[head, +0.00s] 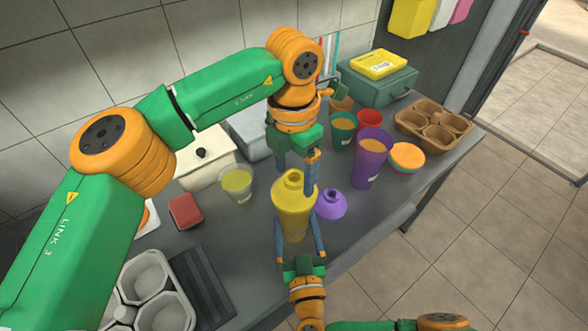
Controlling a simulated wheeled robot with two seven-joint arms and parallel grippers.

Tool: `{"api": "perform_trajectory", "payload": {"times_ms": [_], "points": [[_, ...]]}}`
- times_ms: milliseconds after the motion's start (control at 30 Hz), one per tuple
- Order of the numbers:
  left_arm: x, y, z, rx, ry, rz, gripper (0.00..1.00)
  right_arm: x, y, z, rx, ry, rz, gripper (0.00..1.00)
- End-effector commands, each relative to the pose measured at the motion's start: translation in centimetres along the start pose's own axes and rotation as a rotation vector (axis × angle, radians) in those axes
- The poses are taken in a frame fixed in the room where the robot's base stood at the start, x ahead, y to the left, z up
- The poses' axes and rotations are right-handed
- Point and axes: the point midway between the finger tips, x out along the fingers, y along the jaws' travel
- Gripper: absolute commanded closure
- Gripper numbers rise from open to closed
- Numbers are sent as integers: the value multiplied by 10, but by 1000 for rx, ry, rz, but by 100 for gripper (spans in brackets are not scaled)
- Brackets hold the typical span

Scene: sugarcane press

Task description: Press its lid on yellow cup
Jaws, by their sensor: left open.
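The yellow cup (292,222) stands upright near the table's front edge. Its yellow domed lid (292,188), with a round opening on top, sits on the cup's mouth; whether it is fully seated I cannot tell. My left gripper (297,188) points down from above, open, with one finger on each side of the lid. My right gripper (296,220) comes in from the front edge, its fingers on both sides of the cup's body, with their tips against it.
A purple lid (331,205) lies just right of the cup, and a purple cup (370,158) stands behind it. A clear cup with yellow-green contents (237,183) and a red block (185,210) are at left. A cup carrier (433,127) stands at back right.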

Motion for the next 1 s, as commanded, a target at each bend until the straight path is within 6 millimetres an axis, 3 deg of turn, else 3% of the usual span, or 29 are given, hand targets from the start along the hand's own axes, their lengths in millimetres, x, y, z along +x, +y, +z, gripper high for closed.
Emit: {"api": "perform_trajectory", "payload": {"times_ms": [400,767,800,833,1000], "points": [[-66,0,0,-2,-2,2,20,0,0,0,0,1,1,100],[-74,-1,0,1,0,0,20,0,0,0,0,1,1,100],[-74,-1,0,1,0,0,20,0,0,0,0,1,1,7],[-74,-1,0,1,0,0,20,0,0,0,0,1,1,0],[-74,-1,0,0,0,0,20,0,0,0,0,1,1,0]]}}
